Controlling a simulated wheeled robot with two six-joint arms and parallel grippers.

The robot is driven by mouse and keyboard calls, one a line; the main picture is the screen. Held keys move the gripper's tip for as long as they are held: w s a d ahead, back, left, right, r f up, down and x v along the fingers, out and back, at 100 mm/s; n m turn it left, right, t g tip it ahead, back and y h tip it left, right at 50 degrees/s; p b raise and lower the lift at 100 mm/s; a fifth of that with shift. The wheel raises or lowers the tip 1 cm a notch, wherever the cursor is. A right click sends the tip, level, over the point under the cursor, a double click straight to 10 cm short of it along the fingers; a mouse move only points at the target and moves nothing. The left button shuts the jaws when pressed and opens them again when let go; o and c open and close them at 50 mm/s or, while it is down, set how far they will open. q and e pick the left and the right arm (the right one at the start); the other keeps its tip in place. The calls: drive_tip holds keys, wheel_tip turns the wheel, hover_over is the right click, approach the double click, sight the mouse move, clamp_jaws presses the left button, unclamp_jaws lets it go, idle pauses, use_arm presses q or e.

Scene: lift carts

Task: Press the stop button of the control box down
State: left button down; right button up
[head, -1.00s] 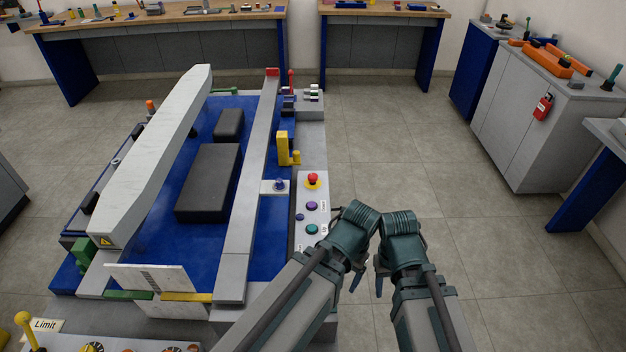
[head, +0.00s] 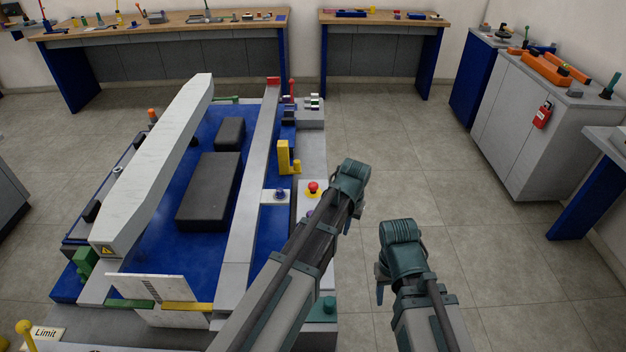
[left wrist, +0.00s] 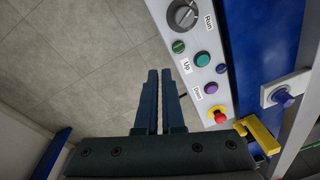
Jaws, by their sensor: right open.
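The red stop button (head: 314,187) sits on a yellow collar on the light control box (head: 301,207), at the right edge of the lift cart. It stands up from the panel. In the left wrist view the stop button (left wrist: 220,115) is right of my left gripper's fingers, at the end of the control box (left wrist: 226,84). My left gripper (left wrist: 160,72) is shut and empty, its two fingers side by side. In the head view my left gripper (head: 347,222) is just right of the box, apart from the button. My right gripper (head: 380,290) is open and empty over the floor; its fingers show only partly.
The box also carries a purple button (left wrist: 211,88), a teal button (left wrist: 202,59) and a dark knob (left wrist: 184,15). A yellow bracket (head: 284,158) stands beside the stop button. The floor right of the cart is clear. Cabinets stand at the far right.

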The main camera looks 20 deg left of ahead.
use_arm(q)
drive_tip(key=w+a+r+n, duration=0.1)
drive_tip(key=w+a, duration=0.2)
drive_tip(key=w, duration=0.4)
drive_tip(key=w+a+n, duration=0.1)
drive_tip(key=w+a, duration=0.2)
drive_tip(key=w, duration=0.5)
drive_tip(key=r+n+t+p, duration=0.1)
drive_tip(key=n+t, duration=0.1)
hover_over(313, 184)
drive_tip(key=s, duration=0.4)
drive_tip(key=shift+w+d+r, duration=0.15)
drive_tip(key=shift+w+d, duration=0.05)
drive_tip(key=shift+d, duration=0.25)
drive_tip(key=b+x, duration=1.2)
drive_tip(key=shift+s+f, duration=0.2)
drive_tip(key=shift+f, duration=0.2)
drive_tip(key=shift+f+b, duration=0.65)
drive_tip(key=shift+b, duration=0.05)
